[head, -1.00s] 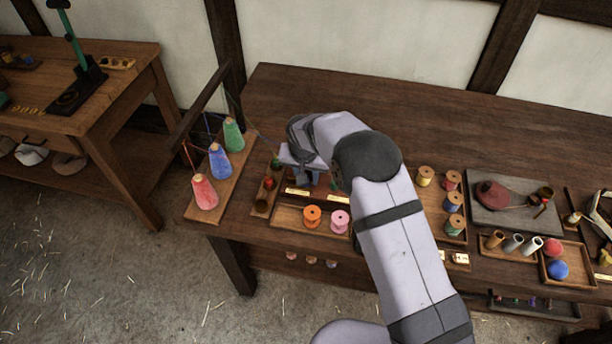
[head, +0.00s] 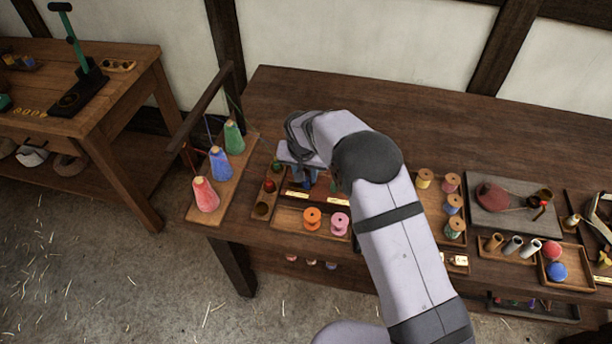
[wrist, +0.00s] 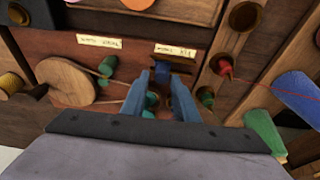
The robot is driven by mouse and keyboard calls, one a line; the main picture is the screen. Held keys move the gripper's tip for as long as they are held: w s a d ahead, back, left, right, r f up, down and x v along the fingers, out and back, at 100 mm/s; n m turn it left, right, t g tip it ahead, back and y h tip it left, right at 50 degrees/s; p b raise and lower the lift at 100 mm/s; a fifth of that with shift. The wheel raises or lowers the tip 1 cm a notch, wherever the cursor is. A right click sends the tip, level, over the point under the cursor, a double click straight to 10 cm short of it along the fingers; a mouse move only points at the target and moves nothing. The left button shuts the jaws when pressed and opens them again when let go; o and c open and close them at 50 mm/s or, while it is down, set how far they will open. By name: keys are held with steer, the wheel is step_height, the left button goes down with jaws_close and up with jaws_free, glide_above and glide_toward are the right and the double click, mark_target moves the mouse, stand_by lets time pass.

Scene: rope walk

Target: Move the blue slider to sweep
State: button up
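My gripper (wrist: 161,80) points down over the board on the bench, its two blue-grey fingers apart with a visible gap between them. In the head view my gripper (head: 308,178) is partly hidden by my own wrist. A small dark blue piece (wrist: 162,69), which may be the blue slider, shows at the fingertips beside a dark slot. I cannot tell whether the fingers touch it. A pale label (wrist: 175,50) lies just beyond it; its writing is too blurred to read. Teal pieces show between and beside the fingers.
A wooden disc (wrist: 66,81) with a cord and a second label (wrist: 99,41) are left of the fingers in the wrist view. A rack with red, blue and green cones (head: 220,163) stands left of the board. Orange and pink spools (head: 312,217) sit in front. The bench's back is clear.

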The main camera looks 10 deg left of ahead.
steer(key=shift+w+p+v, duration=0.2)
steer(key=shift+p+v, duration=0.25)
steer(key=shift+v, duration=0.4)
steer(key=shift+w+p+v, duration=0.2)
steer(key=shift+p+v, duration=0.2)
steer(key=shift+v, duration=0.45)
steer(key=shift+w+p+v, duration=0.2)
steer(key=shift+p+v, duration=0.25)
steer(key=shift+v, duration=0.35)
steer(key=shift+r, duration=0.15)
steer(key=shift+d+r, duration=0.2)
steer(key=shift+d, duration=0.15)
steer(key=s+d+r+g, duration=0.1)
steer(key=s+d+r, duration=0.3)
steer(key=d, duration=0.5)
steer(key=s+d+r, duration=0.3)
steer(key=s+d, duration=0.2)
steer(key=d, duration=0.3)
steer(key=s+d+g, duration=0.1)
steer(key=s+d, duration=0.4)
steer(key=s, duration=0.4)
steer(key=s+d, duration=0.6)
steer(key=s, duration=0.4)
steer(key=shift+r+g, duration=0.4)
steer(key=shift+r, duration=0.05)
